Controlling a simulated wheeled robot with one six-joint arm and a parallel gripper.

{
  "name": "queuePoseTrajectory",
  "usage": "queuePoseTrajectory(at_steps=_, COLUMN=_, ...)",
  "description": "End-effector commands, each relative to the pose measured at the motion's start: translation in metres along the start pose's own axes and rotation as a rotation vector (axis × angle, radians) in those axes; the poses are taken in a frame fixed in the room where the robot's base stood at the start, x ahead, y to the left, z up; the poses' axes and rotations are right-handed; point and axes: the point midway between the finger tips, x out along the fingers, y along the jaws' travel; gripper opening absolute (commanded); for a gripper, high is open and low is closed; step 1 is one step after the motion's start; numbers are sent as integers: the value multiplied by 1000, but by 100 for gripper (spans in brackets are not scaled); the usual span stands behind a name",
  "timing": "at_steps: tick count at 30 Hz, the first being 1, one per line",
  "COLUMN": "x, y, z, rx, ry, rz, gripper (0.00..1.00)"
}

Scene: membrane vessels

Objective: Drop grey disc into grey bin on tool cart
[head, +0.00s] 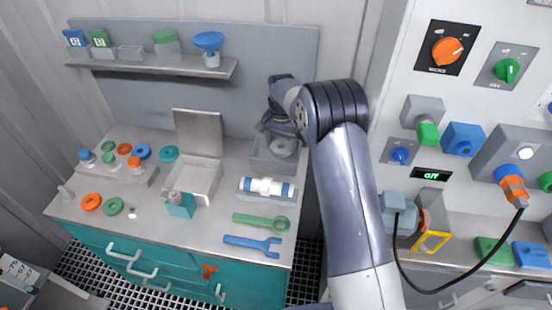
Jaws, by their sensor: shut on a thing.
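The grey bin (268,167) stands at the back right of the tool cart (227,213), against the grey back panel. My gripper (284,137) points down over the bin's opening, partly hidden by my own wrist and forearm. It is shut on the grey disc (283,148), a pale round shape just below the fingers. The disc appears at or just above the bin's mouth; I cannot tell its exact height. The bin's right side is partly covered by my arm.
An open box (190,182) with a raised lid, a white pipe piece (266,187) in a holder, a green wrench (261,222) and a blue wrench (252,245) lie nearby. A shelf (155,65) hangs behind. A control panel (470,110) stands right of my arm.

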Motion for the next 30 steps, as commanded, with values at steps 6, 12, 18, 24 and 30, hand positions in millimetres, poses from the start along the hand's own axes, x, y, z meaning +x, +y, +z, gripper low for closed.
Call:
queuePoseTrajectory(at_steps=6, x=-1, y=0, z=0, rx=0, ry=1, rz=0, gripper=79)
queuePoseTrajectory(at_steps=12, x=0, y=0, z=0, rx=0, ry=1, rz=0, gripper=89)
queuePoseTrajectory(at_steps=18, x=-3, y=0, z=0, rx=0, ry=1, rz=-1, gripper=89)
queuePoseTrajectory(at_steps=24, x=-29, y=0, z=-1, rx=0, ry=4, rz=-3, gripper=89)
queuePoseTrajectory(at_steps=30, x=-70, y=-1, z=-1, rx=0, ry=5, rz=-4, gripper=89)
